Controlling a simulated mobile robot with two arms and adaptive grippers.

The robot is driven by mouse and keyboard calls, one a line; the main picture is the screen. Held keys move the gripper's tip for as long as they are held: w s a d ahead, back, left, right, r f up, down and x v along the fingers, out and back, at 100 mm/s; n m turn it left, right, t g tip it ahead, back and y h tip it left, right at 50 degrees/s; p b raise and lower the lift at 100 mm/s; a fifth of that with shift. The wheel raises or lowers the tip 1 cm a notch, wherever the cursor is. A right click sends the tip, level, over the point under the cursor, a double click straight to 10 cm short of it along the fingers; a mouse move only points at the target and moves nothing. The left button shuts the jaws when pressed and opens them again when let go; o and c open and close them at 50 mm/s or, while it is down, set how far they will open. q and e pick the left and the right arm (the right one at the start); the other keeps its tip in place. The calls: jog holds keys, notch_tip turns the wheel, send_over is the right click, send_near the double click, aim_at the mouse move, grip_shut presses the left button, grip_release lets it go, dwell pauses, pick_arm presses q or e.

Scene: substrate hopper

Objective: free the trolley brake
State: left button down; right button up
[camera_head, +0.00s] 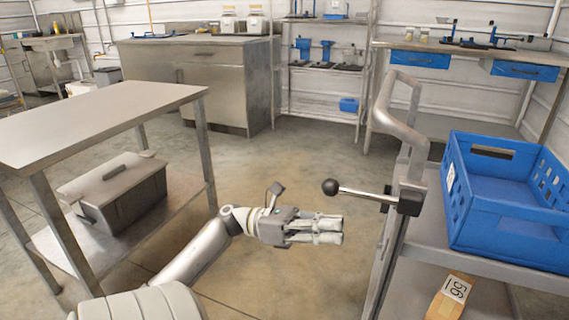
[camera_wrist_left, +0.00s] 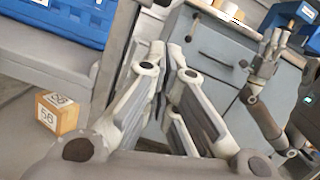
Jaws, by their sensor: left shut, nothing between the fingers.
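The trolley's brake lever (camera_head: 358,192) is a metal rod with a black ball knob (camera_head: 330,187). It sticks out to the left from a black mount (camera_head: 409,200) on the post of the grey trolley (camera_head: 480,256). My left gripper (camera_head: 338,231) is below the knob in the head view and appears apart from it. Its fingers are together and empty; they also show in the left wrist view (camera_wrist_left: 168,58). The lever is not clearly visible in the wrist view. A second gripper, apparently my right one (camera_wrist_left: 272,42), shows small there; its jaw state is unclear.
A blue crate (camera_head: 500,232) sits on the trolley, with a numbered cardboard box (camera_head: 449,297) on its lower level. A metal table (camera_head: 100,118) with a grey bin (camera_head: 118,190) below stands at the left. The floor (camera_head: 275,170) between table and trolley is clear.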

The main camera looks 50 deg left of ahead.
pick_arm(q)
jog(key=v, duration=0.8)
jog(key=shift+a+p, duration=0.35)
jog(key=shift+p, duration=0.05)
jog(key=shift+f, duration=0.1)
